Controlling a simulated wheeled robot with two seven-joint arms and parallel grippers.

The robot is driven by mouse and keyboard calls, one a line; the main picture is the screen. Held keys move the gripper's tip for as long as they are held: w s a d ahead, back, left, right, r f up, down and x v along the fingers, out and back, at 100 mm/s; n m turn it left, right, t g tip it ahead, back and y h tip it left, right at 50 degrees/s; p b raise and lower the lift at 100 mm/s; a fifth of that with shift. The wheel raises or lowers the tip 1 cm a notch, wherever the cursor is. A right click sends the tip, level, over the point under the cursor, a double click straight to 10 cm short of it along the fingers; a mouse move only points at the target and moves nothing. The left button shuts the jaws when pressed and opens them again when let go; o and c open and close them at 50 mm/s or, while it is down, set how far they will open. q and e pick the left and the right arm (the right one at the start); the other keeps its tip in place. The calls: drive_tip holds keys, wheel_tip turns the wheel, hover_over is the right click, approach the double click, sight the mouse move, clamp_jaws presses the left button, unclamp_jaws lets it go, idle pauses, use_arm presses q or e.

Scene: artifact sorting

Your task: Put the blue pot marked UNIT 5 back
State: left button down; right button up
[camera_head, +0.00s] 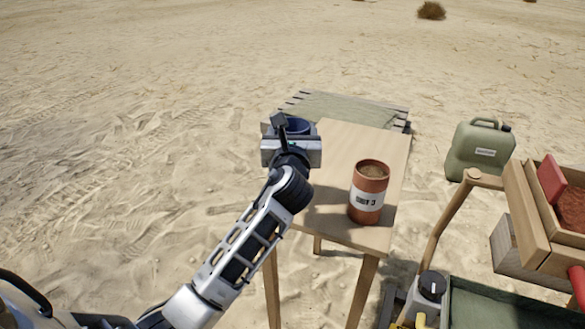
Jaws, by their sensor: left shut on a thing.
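My left gripper (290,147) is at the left edge of the small wooden table, seen from behind. It is shut on a blue pot (299,126), whose rim shows just beyond the jaws. The gripper hides most of the pot, so its marking cannot be read. I cannot tell whether the pot touches the table. A reddish-brown pot (368,192) with a white label that seems to end in 3 stands upright on the wooden table (345,150), to the right of my gripper. My right gripper is not in view.
A slatted pallet with a green cloth (350,108) lies on the sand behind the table. A green jerrycan (480,150) stands at the right. A wooden frame with tilted boxes (527,205) and a green tray (500,305) fill the lower right. Open sand lies left.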

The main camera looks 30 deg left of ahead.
use_arm(q)
wheel_tip(320, 180, down, 6)
drive_tip(key=shift+r+b, duration=0.25)
drive_tip(key=shift+b, duration=0.7)
drive_tip(key=shift+f, duration=0.2)
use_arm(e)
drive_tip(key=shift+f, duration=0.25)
use_arm(q)
drive_tip(key=shift+c, duration=1.3)
unclamp_jaws()
drive_tip(key=shift+f, duration=0.1)
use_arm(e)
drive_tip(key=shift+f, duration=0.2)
